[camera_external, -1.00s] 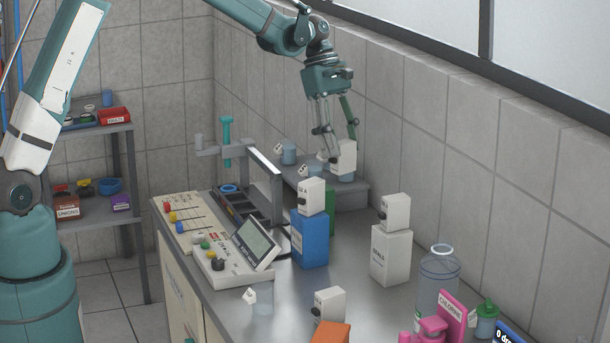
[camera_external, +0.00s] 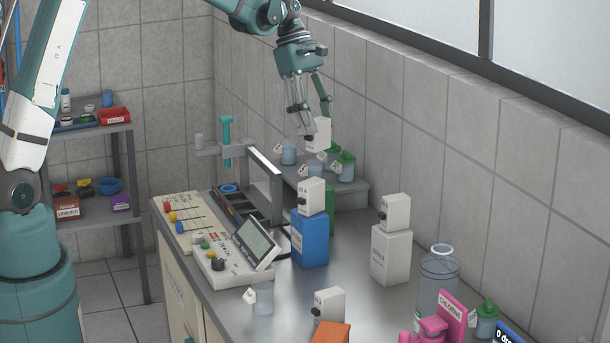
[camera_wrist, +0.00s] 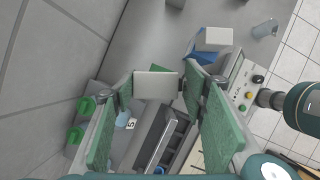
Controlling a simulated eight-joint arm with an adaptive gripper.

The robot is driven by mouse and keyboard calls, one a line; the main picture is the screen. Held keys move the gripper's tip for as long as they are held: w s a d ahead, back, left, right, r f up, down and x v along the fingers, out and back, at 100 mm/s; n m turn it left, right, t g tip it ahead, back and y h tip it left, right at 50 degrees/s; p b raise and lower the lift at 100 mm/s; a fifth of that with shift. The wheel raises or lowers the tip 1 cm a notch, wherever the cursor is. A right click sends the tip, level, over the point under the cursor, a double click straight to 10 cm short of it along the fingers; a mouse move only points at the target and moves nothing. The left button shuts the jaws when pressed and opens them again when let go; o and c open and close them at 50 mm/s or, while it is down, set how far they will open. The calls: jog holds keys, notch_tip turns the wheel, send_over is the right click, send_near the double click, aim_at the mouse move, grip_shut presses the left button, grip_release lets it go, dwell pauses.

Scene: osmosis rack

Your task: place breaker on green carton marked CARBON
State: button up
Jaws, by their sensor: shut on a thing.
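My gripper (camera_external: 312,128) is shut on a white breaker (camera_external: 318,138), a small box with a dark knob, and holds it in the air near the back wall. In the wrist view the breaker (camera_wrist: 155,86) sits between the two green fingers. The green carton (camera_external: 330,208) stands on the bench below, mostly hidden behind a blue carton (camera_external: 310,242); its marking cannot be read. In the wrist view a sliver of the green carton (camera_wrist: 159,68) shows just past the held breaker. My gripper is above it, towards the back.
Another breaker (camera_external: 311,196) sits on the blue carton, and one (camera_external: 395,212) on a white carton (camera_external: 391,256). A raised shelf holds jars with green lids (camera_external: 345,158). A metal frame (camera_external: 268,180) stands left of the blue carton. A breaker (camera_external: 329,304) is near an orange carton (camera_external: 331,334).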

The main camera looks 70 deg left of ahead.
aim_at(317, 143)
jog(key=shift+f, duration=3.1)
jog(key=shift+f, duration=1.85)
jog(key=shift+f, duration=0.2)
jog(key=o, duration=0.9)
jog(key=shift+r, duration=0.15)
jog(key=v, duration=1.2)
